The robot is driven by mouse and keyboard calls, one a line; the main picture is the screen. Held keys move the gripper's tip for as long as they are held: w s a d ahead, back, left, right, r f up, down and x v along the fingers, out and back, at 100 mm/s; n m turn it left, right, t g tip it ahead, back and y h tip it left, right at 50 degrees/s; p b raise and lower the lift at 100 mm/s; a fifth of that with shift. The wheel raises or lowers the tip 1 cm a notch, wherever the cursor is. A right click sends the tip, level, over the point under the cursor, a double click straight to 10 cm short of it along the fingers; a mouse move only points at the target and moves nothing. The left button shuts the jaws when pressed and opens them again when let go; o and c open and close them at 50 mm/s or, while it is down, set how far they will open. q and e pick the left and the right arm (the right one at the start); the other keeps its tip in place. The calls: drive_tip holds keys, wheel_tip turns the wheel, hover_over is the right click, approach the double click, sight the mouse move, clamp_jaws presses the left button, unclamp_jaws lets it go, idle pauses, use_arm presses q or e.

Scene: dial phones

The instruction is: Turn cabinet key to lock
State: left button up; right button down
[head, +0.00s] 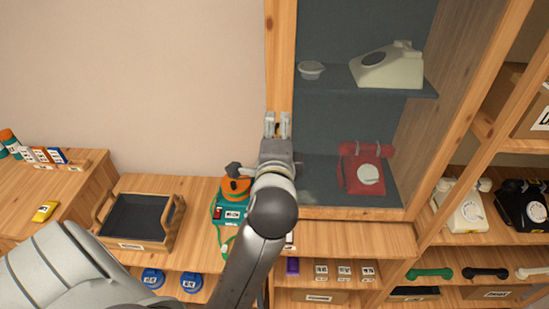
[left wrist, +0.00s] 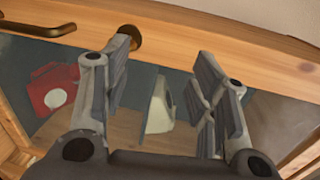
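The glass-fronted wooden cabinet (head: 281,50) stands at the back. My left gripper (head: 277,124) is raised in front of its left frame post. In the left wrist view my left gripper (left wrist: 165,75) has its two fingers well apart with nothing held between them. A round brass piece (left wrist: 130,36) sits on the cabinet's wooden frame (left wrist: 200,45), just past the left fingertip and partly covered by it. It may be the lock or key; I cannot tell which, nor whether it touches the finger. A dark brass handle (left wrist: 40,29) is farther left. My right gripper is out of view.
Inside the cabinet are a cream phone (head: 388,68), a red phone (head: 364,168) and a small white bowl (head: 311,70). The wall at left is clear.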

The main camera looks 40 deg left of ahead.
use_arm(q)
drive_tip(key=f+p+v, duration=0.1)
drive_tip(key=p+v, duration=0.2)
drive_tip(key=v, duration=0.4)
drive_tip(key=shift+s+f+p, duration=0.3)
drive_tip(key=shift+f+p, duration=0.05)
drive_tip(key=shift+p, duration=0.05)
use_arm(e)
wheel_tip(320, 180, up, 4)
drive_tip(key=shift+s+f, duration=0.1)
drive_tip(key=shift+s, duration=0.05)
use_arm(q)
drive_tip(key=shift+f, duration=0.1)
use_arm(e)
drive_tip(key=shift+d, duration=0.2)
